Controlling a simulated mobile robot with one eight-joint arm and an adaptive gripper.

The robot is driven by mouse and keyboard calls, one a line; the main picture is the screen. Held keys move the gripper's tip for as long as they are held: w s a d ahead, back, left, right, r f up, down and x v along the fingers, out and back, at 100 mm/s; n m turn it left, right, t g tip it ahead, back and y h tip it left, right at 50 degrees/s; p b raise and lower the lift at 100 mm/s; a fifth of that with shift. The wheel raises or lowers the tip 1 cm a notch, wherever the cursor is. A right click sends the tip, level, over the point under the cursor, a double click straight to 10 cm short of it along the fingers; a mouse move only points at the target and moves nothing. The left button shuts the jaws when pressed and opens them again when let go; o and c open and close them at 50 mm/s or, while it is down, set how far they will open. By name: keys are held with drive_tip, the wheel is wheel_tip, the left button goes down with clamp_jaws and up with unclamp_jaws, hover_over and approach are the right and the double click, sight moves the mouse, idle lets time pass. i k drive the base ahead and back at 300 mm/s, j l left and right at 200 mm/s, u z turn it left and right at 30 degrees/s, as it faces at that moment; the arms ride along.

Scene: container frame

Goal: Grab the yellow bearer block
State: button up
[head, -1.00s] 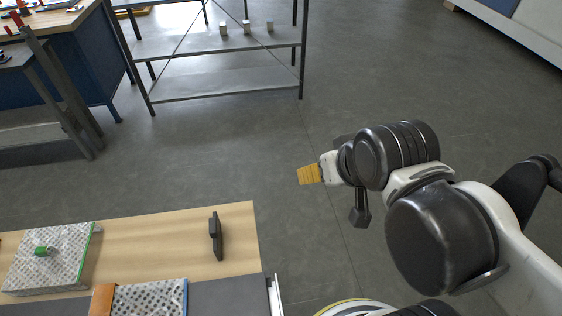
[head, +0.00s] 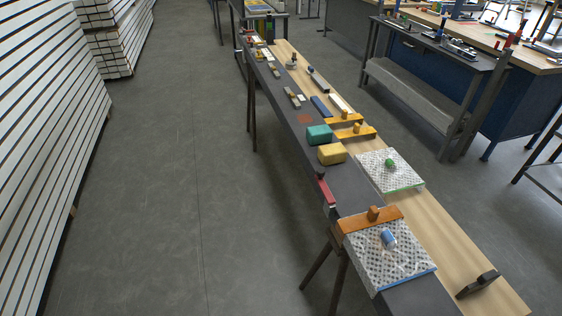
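A yellow block (head: 332,154), probably the bearer block, sits on the dark grey strip of the long bench (head: 345,190). It lies just in front of a teal block (head: 319,134) of similar size, with a small gap between them. My gripper is not in view, so its state and whether it holds anything do not show.
Nearer on the bench are a red clamp (head: 325,192), a speckled plate (head: 405,262) with an orange-brown edge piece, and another speckled plate (head: 405,178). Stacked white boards (head: 45,150) stand left; the floor (head: 190,200) between is clear.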

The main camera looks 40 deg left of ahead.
sight(335, 153)
drive_tip(key=l+u, duration=0.1)
drive_tip(key=u, duration=0.3)
drive_tip(key=i+l+u, duration=0.1)
drive_tip(key=u, duration=0.25)
drive_tip(key=l+u, duration=0.1)
drive_tip(key=u, duration=0.3)
drive_tip(key=l+u, duration=0.1)
drive_tip(key=u, duration=0.25)
drive_tip(key=i+u, duration=0.1)
drive_tip(key=i, duration=0.2)
drive_tip(key=i+j+z, duration=0.1)
drive_tip(key=j+z, duration=0.8)
drive_tip(key=j, duration=0.15)
drive_tip(key=k+j+z, duration=0.1)
drive_tip(key=j+z, duration=0.3)
drive_tip(key=j, duration=0.15)
